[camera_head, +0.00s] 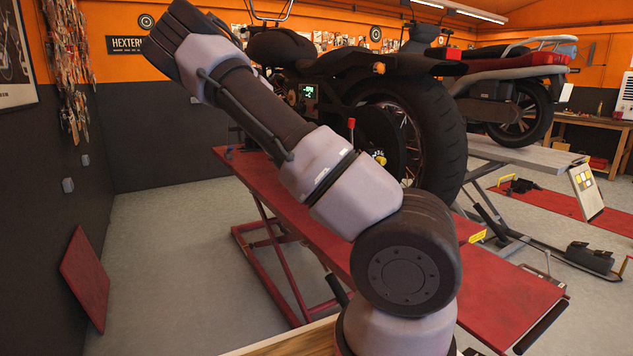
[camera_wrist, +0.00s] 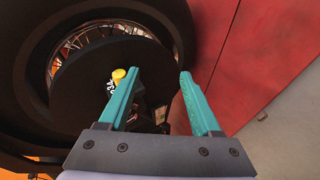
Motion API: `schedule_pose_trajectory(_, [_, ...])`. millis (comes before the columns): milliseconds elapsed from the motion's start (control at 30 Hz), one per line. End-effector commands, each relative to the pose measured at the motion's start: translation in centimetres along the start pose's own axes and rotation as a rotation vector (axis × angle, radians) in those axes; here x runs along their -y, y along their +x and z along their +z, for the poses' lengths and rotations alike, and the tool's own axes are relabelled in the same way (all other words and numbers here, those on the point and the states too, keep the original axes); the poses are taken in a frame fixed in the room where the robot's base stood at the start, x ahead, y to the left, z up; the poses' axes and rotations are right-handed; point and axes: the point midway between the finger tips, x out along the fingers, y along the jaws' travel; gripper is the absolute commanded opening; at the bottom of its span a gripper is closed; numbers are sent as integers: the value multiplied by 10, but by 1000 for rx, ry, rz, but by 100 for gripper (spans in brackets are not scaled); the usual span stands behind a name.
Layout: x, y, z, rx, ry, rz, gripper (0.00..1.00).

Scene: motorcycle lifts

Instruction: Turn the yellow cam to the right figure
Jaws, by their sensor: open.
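The yellow cam (camera_head: 379,157) shows small beside the rear wheel of the front motorcycle, partly cut off by my arm. My gripper is out of sight in the head view.
The front motorcycle's rear tyre (camera_head: 437,120) stands on a red lift (camera_head: 500,292). A red-tipped lever (camera_head: 351,122) rises near the cam. A small green-lit display (camera_head: 308,91) is farther left. A second motorcycle (camera_head: 520,100) stands behind.

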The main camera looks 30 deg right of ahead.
Motion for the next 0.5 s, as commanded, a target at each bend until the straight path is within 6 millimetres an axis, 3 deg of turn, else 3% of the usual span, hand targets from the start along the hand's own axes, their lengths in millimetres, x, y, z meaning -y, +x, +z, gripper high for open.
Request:
schedule_pose_trajectory(267, [40,-10,16,77,173,-217,65])
schedule_pose_trajectory(500, [67,-32,17,128,303,-389,65])
